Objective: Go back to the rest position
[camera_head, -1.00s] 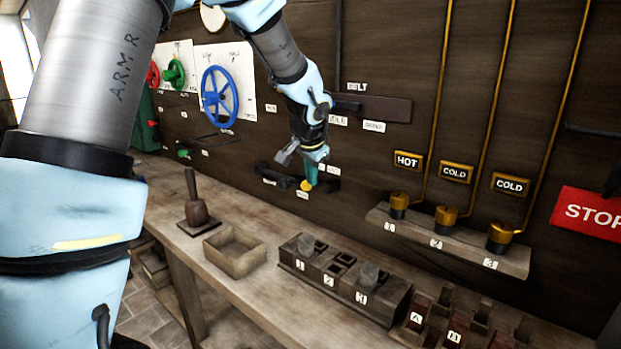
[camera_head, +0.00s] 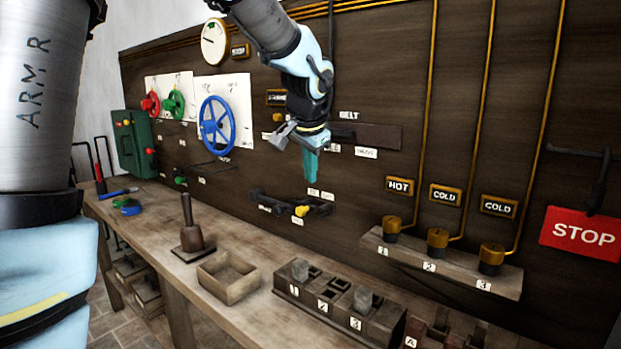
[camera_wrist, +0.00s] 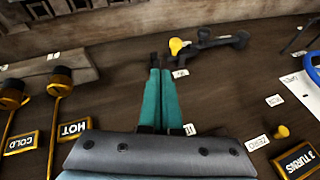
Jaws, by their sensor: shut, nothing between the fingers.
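My gripper (camera_head: 311,166) hangs in front of the dark wooden panel (camera_head: 350,90), below the belt slot and above a black handle with a yellow knob (camera_head: 301,210). Its teal fingers are together and hold nothing. In the wrist view my gripper (camera_wrist: 159,62) also shows its two fingers side by side, with the yellow knob (camera_wrist: 177,46) just right of the tips. I cannot tell whether the fingertips touch the panel.
A blue wheel (camera_head: 217,126) is left of my gripper. A shelf with brass-capped valves (camera_head: 437,240) and a red STOP sign (camera_head: 583,233) are right. Below, the bench (camera_head: 240,236) bears a mallet-like tool (camera_head: 191,233), an open wooden box (camera_head: 229,278) and a numbered block (camera_head: 330,307).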

